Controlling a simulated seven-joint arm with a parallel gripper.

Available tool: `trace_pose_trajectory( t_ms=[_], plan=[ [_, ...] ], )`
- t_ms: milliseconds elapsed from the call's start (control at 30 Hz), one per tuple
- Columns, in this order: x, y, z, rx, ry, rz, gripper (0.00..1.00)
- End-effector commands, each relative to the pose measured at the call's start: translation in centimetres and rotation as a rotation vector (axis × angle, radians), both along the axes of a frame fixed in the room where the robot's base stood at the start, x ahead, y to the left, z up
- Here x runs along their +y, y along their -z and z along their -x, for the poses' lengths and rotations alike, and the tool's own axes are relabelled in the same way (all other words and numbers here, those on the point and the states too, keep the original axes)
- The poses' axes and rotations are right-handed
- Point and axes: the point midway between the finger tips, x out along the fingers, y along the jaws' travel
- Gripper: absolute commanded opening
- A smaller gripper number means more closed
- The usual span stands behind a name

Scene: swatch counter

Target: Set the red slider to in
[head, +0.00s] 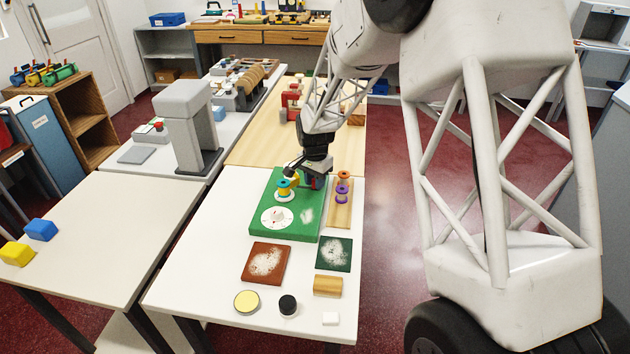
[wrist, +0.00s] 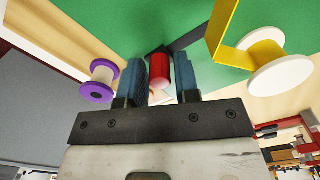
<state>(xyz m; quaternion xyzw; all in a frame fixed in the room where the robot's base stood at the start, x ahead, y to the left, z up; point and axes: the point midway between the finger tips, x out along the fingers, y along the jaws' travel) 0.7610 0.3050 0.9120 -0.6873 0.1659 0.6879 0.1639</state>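The green board (head: 258,232) lies on the white counter, and it fills the upper part of the wrist view (wrist: 110,22). The red slider knob (wrist: 159,71) is a small upright red cylinder at a dark slot (wrist: 198,37) in the board. My gripper (head: 313,182) is low over the board's far right part. In the wrist view its two blue fingers (wrist: 160,78) stand either side of the red knob. A narrow gap shows at the right finger; contact at the left is unclear. In the head view my gripper mostly hides the knob.
A spool with a yellow strip (wrist: 235,22) stands close to my right finger in the wrist view. Purple (head: 342,191) and orange spools stand on a wooden strip (head: 338,215). A white dial (head: 268,217) is on the board. Swatch plates (head: 250,275) lie nearer.

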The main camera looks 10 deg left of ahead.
Motion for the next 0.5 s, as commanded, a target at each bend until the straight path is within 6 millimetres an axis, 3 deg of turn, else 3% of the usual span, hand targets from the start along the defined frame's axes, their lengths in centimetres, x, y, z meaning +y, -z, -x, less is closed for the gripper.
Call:
trace_pose_trajectory(
  t_ms=[33, 200, 500],
  plan=[
    [0.0, -0.01, 0.0, 0.0, 0.0, 0.0, 0.22],
    [0.0, -0.01, 0.0, 0.0, 0.0, 0.0, 0.0],
    [0.7, -0.03, -0.03, 0.0, -0.001, 0.0, 0.0]
  ],
)
